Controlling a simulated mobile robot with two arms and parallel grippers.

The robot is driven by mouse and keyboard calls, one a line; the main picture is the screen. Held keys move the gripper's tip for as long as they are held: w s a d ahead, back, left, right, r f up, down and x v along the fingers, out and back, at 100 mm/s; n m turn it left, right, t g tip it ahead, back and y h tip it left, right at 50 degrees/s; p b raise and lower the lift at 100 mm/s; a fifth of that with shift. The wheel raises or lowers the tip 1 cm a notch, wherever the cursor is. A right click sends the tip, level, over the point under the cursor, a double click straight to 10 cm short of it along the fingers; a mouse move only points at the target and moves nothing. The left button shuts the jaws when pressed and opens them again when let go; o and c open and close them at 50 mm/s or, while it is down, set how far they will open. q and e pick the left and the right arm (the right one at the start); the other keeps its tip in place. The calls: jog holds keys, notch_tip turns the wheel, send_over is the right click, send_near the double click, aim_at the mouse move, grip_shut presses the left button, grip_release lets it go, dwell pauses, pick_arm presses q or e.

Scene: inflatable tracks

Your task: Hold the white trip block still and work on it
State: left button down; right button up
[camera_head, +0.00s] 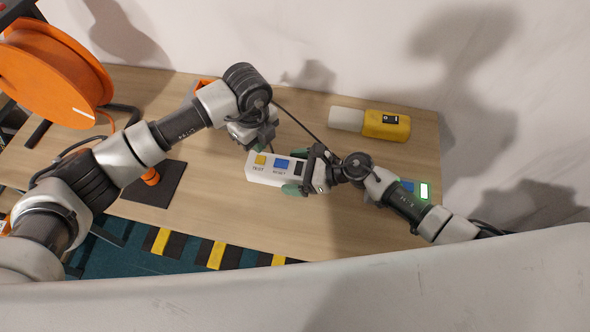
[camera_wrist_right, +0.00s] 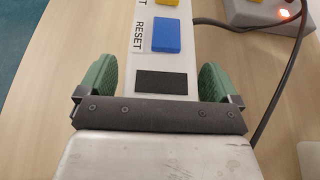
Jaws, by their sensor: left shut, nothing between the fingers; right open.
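The white trip block (camera_head: 257,174) lies on the wooden table, with a yellow TEST button (camera_head: 261,160), a blue RESET button (camera_head: 281,164) and a black patch near its right end. My right gripper (camera_head: 305,180) is open, its green pads on either side of the block's right end. In the right wrist view, the block (camera_wrist_right: 137,62) runs between the open right gripper's pads (camera_wrist_right: 158,85), with a narrow gap on each side. The RESET button (camera_wrist_right: 166,36) lies beyond the pads. My left gripper (camera_head: 262,150) is shut and empty, close to the block's back edge by the TEST button.
A yellow device (camera_head: 386,126) with a white end lies at the back right. A grey box (camera_wrist_right: 264,14) with a glowing red lamp and a dark cable (camera_wrist_right: 284,85) shows in the wrist view. An orange reel (camera_head: 48,75) stands at left. Bare table (camera_head: 350,225) lies in front.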

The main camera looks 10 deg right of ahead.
jog(key=v, duration=0.7)
jog(key=shift+s+d+r, duration=0.1)
jog(key=shift+d, duration=0.15)
